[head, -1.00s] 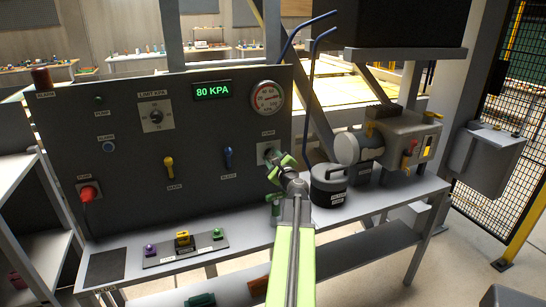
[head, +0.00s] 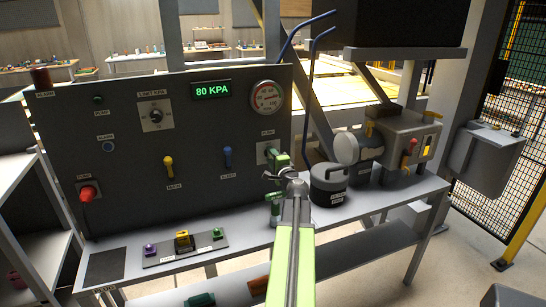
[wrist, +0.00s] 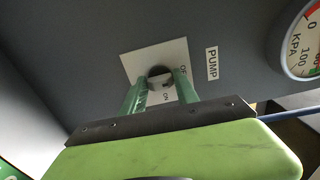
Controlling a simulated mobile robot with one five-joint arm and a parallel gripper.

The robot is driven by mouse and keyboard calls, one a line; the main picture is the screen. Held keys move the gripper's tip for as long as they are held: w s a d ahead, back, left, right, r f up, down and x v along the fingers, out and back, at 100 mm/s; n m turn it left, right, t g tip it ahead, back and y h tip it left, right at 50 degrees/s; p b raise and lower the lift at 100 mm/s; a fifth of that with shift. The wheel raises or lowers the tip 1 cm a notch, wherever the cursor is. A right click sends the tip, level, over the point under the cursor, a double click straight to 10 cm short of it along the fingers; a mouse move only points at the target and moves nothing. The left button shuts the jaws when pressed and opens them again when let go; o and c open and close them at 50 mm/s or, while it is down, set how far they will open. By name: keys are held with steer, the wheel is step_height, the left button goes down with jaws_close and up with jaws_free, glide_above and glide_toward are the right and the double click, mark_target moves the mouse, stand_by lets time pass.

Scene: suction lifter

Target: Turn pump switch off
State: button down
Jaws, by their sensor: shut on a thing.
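The pump switch is a dark round knob (wrist: 159,74) on a white plate in the wrist view, with OFF and ON lettering beside it. A PUMP label (wrist: 212,64) is on the panel to its right. In the head view its white plate (head: 262,153) shows low on the right side of the dark panel, with the knob hidden behind my gripper. My gripper (head: 270,166) is at the switch. In the wrist view its two green fingers (wrist: 156,88) stand on either side of the knob, shut on it. Which mark the knob points to is unclear.
The panel (head: 130,135) also carries yellow and blue levers, a red knob and a round gauge (head: 267,97). Its display (head: 212,89) reads 80 KPA. A dark canister (head: 328,186) stands close right of my arm. A small button box (head: 186,250) is on the bench.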

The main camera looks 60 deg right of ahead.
steer(key=shift+a+n, duration=0.1)
steer(key=shift+n, duration=0.2)
steer(key=c, duration=1)
jaws_free()
steer(key=shift+o, duration=0.2)
